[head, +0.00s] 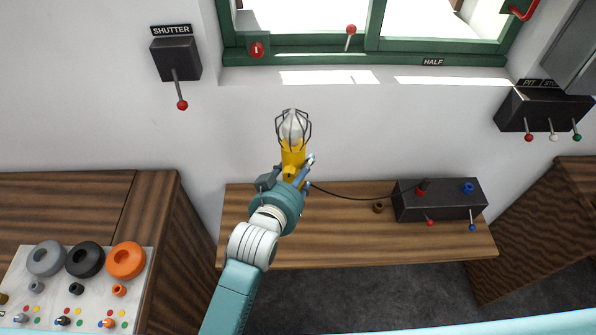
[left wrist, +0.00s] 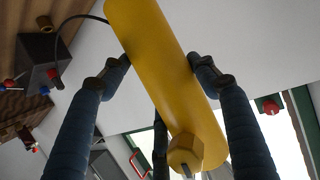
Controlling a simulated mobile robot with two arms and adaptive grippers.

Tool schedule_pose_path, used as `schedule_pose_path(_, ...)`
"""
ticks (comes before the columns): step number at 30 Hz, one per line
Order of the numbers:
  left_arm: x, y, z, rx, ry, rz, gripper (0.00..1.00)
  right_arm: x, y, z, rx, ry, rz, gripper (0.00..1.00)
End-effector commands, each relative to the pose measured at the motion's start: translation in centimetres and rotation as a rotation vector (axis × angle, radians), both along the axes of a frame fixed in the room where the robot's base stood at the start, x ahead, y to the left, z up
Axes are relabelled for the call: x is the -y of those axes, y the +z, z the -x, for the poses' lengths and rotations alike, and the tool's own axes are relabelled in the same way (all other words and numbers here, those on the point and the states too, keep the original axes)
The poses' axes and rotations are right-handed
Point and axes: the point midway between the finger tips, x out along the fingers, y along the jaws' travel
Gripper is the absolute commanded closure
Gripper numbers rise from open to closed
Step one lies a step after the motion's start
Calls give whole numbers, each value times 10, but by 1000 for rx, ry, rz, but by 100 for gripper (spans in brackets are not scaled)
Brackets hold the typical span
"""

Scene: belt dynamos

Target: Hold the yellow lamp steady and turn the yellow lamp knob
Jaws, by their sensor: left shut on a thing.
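The yellow lamp (head: 293,157) has a yellow handle and a clear bulb in a dark wire cage. It is upright in the head view, above the back of the wooden shelf and in front of the white wall. My left gripper (head: 287,182) is shut on its handle. In the left wrist view the yellow lamp (left wrist: 155,62) lies between the blue fingers of my left gripper (left wrist: 160,70). A yellow faceted lamp knob (left wrist: 185,152) shows at the handle's lower end there, with no finger visibly on it. My right gripper is in neither view.
A dark cable (head: 355,197) runs from the lamp area to a black box (head: 440,202) on the wooden shelf (head: 340,245). A shutter lever box (head: 176,60) and another lever box (head: 543,111) are on the wall. A panel with round knobs (head: 85,260) is at left.

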Motion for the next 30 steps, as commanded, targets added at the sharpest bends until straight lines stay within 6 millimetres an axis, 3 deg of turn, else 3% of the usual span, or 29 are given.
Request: schedule_pose_path(30, 0, -99, 0, 4, 0, 1, 89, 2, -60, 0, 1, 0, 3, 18)
